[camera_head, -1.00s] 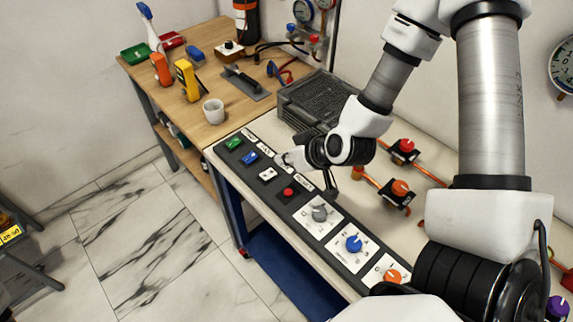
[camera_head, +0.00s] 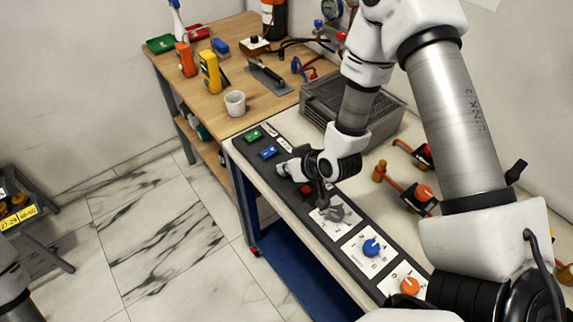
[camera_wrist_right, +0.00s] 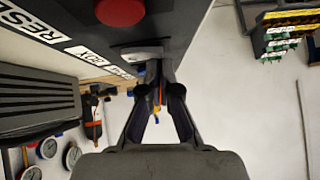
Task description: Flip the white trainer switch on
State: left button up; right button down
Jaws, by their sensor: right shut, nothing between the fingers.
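The white trainer switch (camera_wrist_right: 140,53) shows as a pale rocker on the dark panel in the right wrist view, right by my fingertips. My right gripper (camera_wrist_right: 155,78) is shut with nothing between its fingers. Its tips are at or very near the switch; I cannot tell if they touch. I cannot tell which way the switch is set. My left gripper is not in view.
A green switch (camera_head: 252,137), a grey knob (camera_head: 337,212), a blue knob (camera_head: 371,247) and an orange knob (camera_head: 409,286) share the panel. A dark ribbed box (camera_head: 385,124) stands behind it. A white cup (camera_head: 235,103) stands on the wooden bench (camera_head: 215,118).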

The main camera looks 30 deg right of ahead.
jog(key=shift+w+f, duration=0.2)
jog(key=shift+s, duration=0.2)
jog(key=shift+s+r, duration=0.15)
jog(key=shift+r, duration=0.05)
jog(key=shift+w+d, duration=0.3)
jog(key=shift+d+r+p, duration=0.1)
jog(key=shift+d+p, duration=0.1)
jog(key=shift+p, duration=0.2)
jog(key=shift+s+d+r, duration=0.1)
jog(key=shift+s+d, duration=0.05)
jog(key=shift+d, duration=0.15)
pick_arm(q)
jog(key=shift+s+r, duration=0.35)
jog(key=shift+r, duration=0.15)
